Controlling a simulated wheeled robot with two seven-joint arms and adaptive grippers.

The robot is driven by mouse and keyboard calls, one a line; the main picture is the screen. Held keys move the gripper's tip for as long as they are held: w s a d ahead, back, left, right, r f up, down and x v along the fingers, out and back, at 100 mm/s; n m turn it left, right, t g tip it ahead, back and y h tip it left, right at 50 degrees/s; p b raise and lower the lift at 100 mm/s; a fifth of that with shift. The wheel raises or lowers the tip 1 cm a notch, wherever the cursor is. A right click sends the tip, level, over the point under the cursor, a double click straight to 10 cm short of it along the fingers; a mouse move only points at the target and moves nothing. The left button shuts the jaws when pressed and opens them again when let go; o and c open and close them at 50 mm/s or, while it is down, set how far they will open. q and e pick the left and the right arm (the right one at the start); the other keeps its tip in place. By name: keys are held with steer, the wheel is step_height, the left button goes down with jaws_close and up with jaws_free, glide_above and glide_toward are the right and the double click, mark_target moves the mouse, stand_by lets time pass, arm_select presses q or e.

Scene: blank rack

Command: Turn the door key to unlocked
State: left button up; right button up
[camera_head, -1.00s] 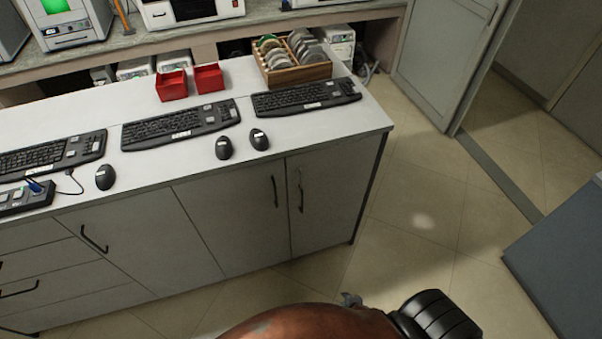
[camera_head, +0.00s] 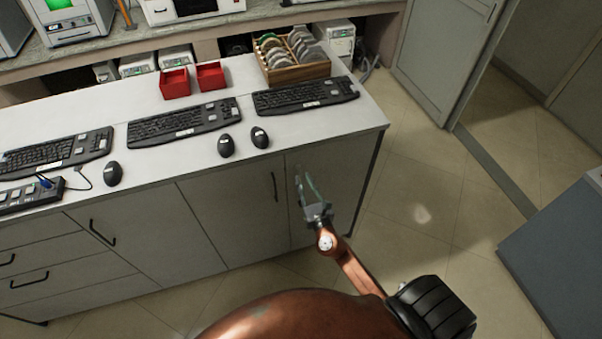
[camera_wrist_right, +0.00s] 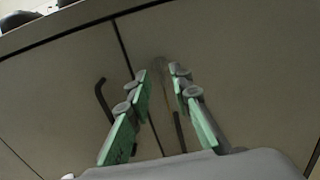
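My right gripper (camera_head: 308,186) is in front of the right-hand cabinet door (camera_head: 342,180), near its upper left corner. In the right wrist view the gripper (camera_wrist_right: 158,73) is open, with green-padded fingers apart and nothing held between them. Behind the gap between the fingertips, a small pale, blurred spot (camera_wrist_right: 159,61) shows on the door; I cannot tell whether it is the key or its lock. The door's dark handle (camera_wrist_right: 179,131) hangs below it, seen between the fingers. No key is clearly visible in either view. My left gripper is not in view.
The white counter (camera_head: 225,185) above the doors carries keyboards, mice, red bins (camera_head: 175,83) and a wooden rack (camera_head: 298,75). A neighbouring door has a handle (camera_head: 274,187). The floor to the right is clear up to a grey-blue block (camera_head: 555,255).

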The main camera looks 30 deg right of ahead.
steer(key=shift+x, duration=2.05)
jaws_close()
